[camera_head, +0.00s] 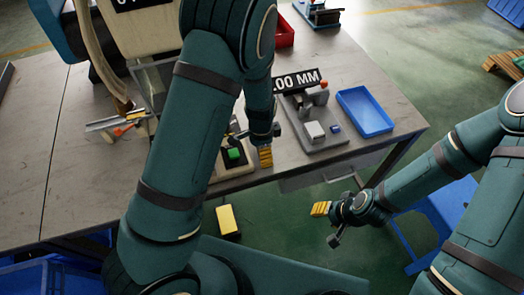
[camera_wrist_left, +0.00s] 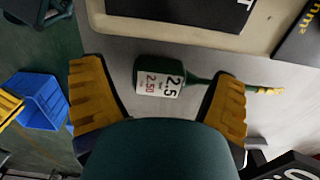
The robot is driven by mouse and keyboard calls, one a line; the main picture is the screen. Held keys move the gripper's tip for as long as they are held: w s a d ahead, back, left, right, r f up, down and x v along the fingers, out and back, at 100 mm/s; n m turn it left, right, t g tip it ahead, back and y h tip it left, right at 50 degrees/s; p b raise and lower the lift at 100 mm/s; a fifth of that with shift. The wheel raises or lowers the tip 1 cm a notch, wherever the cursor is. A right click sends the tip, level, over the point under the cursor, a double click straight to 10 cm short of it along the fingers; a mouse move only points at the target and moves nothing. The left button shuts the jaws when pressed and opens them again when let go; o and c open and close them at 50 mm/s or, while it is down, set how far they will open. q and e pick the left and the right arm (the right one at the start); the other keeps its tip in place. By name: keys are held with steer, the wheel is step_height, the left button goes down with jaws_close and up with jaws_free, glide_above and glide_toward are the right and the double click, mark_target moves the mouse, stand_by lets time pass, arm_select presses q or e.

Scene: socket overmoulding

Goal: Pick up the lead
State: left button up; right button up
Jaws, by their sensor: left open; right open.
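In the left wrist view, a dark green piece with a white label reading "2.5" and "2.50" (camera_wrist_left: 158,82) lies on the grey table top. A thin green length runs right from it to a yellow tip (camera_wrist_left: 268,91); this looks like the lead. My left gripper (camera_wrist_left: 162,72) is open, its yellow fingers on either side of the labelled piece, with no clear contact. It also shows in the head view (camera_head: 265,156) at the front of the table. I cannot make out the lead in the head view. My right gripper (camera_head: 321,209) is open and empty, out past the table's front edge.
A blue tray (camera_head: 365,111) and a grey fixture (camera_head: 315,131) stand on the table's right side, near a "00 MM" sign (camera_head: 297,80). A green button (camera_head: 234,153) is left of my left gripper. A red bin (camera_head: 284,32) is at the back.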

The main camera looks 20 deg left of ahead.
arm_select(q)
steer(key=shift+f, duration=0.1)
steer(key=c, duration=1.3)
steer(key=shift+o, duration=0.2)
